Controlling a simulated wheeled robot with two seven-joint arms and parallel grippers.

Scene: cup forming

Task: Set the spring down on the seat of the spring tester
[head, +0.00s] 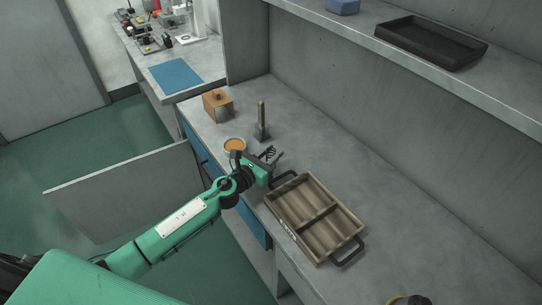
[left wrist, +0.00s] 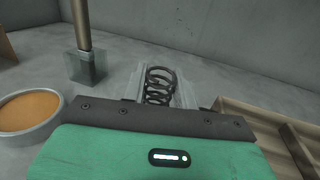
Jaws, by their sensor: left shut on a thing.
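The dark coil spring (left wrist: 160,84) stands between the two fingers of my left gripper (left wrist: 160,92) in the left wrist view. In the head view the spring (head: 271,151) shows small at the tip of my left gripper (head: 272,156), over the near part of the bench between the cup and the wooden tray. The gripper is shut on it. No spring tester can be named for sure; a metal post on a square block (head: 262,127) stands just behind the gripper, also in the left wrist view (left wrist: 86,66). My right gripper is not seen.
A round cup with orange contents (head: 235,146) is left of the gripper. A divided wooden tray (head: 317,214) with black handles lies to the right. A wooden block (head: 217,105) stands farther back. A far bench holds a blue mat (head: 175,76) and small equipment. A shelf carries a black tray (head: 431,43).

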